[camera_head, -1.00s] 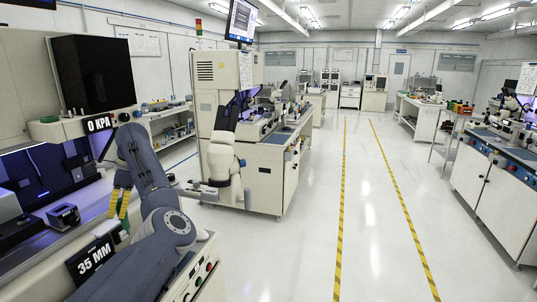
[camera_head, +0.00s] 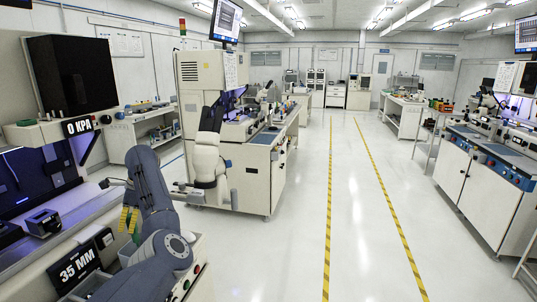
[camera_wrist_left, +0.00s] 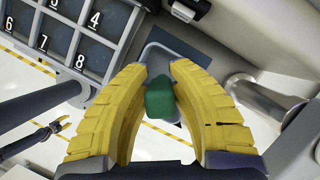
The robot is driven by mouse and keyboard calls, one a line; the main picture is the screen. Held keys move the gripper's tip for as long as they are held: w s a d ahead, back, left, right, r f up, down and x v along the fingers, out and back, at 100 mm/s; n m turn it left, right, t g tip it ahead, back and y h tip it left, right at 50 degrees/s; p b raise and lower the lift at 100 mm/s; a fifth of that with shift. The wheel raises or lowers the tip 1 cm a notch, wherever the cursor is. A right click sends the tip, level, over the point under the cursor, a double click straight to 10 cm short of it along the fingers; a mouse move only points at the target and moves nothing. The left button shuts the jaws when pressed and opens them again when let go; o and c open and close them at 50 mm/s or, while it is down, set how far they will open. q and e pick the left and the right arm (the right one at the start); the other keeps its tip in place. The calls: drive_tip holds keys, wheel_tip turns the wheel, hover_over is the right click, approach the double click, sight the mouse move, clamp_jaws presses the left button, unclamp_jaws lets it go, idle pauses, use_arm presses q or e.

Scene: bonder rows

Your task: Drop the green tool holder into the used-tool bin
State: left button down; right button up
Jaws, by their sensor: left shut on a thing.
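The green tool holder (camera_wrist_left: 162,97) is between the yellow fingers of my left gripper (camera_wrist_left: 162,72), which is shut on it. Below and beyond it in the wrist view is a blue-grey rimmed opening (camera_wrist_left: 151,52); I cannot tell for sure that this is the used-tool bin. In the head view my left gripper (camera_head: 128,219) points down over the left bench, beside the "35 MM" sign (camera_head: 75,268).
A rack with numbered compartments (camera_wrist_left: 62,40) is at the upper left of the wrist view. A small black block (camera_head: 43,222) stands on the left bench. Another bench with a white arm (camera_head: 208,165) stands further back. The floor between yellow-black lines (camera_head: 370,230) is clear.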

use_arm(q)
drive_tip(key=shift+f, duration=0.6)
drive_tip(key=c, duration=1.1)
unclamp_jaws()
drive_tip(key=shift+c, duration=0.2)
drive_tip(key=v, duration=1.2)
